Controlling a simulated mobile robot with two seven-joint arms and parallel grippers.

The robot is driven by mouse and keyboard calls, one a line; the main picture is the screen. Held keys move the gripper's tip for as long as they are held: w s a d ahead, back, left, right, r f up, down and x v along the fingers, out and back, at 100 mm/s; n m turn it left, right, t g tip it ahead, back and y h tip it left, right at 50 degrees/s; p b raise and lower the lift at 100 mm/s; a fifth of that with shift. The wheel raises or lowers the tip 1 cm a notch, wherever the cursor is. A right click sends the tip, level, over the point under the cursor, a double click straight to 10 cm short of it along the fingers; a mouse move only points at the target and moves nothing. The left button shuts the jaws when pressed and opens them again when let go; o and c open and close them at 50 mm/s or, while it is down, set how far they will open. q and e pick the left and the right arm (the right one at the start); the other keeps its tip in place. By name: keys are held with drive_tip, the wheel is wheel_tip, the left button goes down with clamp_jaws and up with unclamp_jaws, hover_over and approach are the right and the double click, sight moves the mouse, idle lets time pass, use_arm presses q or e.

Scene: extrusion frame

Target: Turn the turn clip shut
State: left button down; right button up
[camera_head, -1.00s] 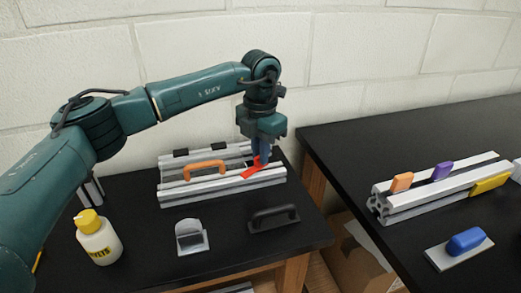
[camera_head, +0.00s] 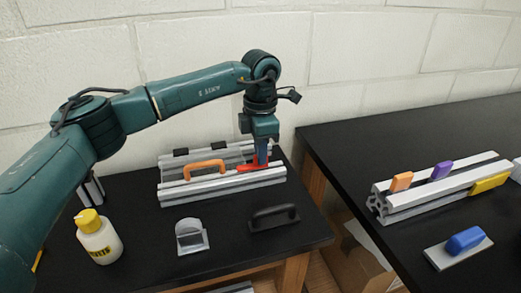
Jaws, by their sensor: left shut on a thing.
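The red turn clip (camera_head: 251,168) sits on the aluminium extrusion frame (camera_head: 225,186) on the left table, near the frame's right end. It now lies nearly along the frame's long rail. My left gripper (camera_head: 262,158) points straight down from above and is shut on the clip's right part. The fingers hide some of the clip. My right gripper is not in view.
An orange handle (camera_head: 205,169) stands on the frame left of the clip. A black handle (camera_head: 274,217), a grey bracket (camera_head: 191,237) and a yellow-capped bottle (camera_head: 98,238) stand in front. Another extrusion (camera_head: 430,192) with coloured clips lies on the right table, across a gap.

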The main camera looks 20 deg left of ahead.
use_arm(q)
drive_tip(key=shift+r, duration=0.1)
drive_tip(key=c, duration=1.5)
unclamp_jaws()
wheel_tip(320, 180, up, 13)
drive_tip(key=shift+r, duration=0.1)
